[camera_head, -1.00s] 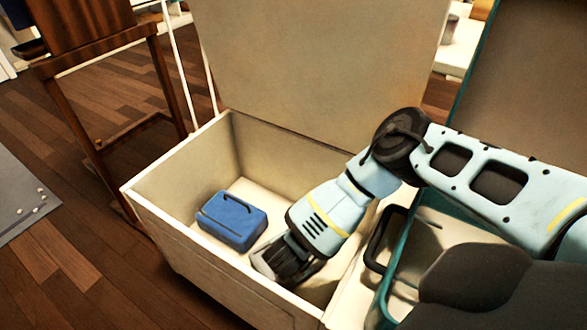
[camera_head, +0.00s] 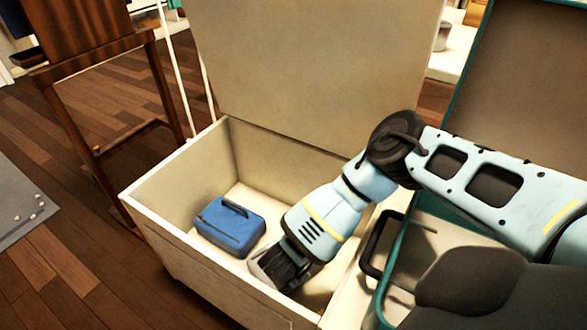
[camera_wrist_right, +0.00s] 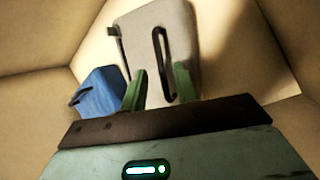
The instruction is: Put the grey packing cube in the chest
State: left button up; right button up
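The grey packing cube (camera_wrist_right: 157,40) lies inside the chest, beyond my right fingertips in the right wrist view. Its dark strap loop (camera_wrist_right: 161,66) shows between the two green fingers. My right gripper (camera_wrist_right: 159,82) is open, with its fingers apart on either side of the strap. In the head view my right gripper (camera_head: 277,276) points down into the white open chest (camera_head: 178,236); the cube is mostly hidden there behind it. My left gripper is out of view.
A blue packing cube (camera_head: 229,226) lies on the chest floor left of my right gripper; it also shows in the right wrist view (camera_wrist_right: 99,92). The chest lid (camera_head: 320,75) stands open behind. A teal-edged open suitcase (camera_head: 398,262) stands at the right. A wooden stand (camera_head: 108,120) is at the left.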

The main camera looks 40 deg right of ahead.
jog(key=p+v, duration=0.2)
jog(key=v, duration=0.4)
dwell(1.3)
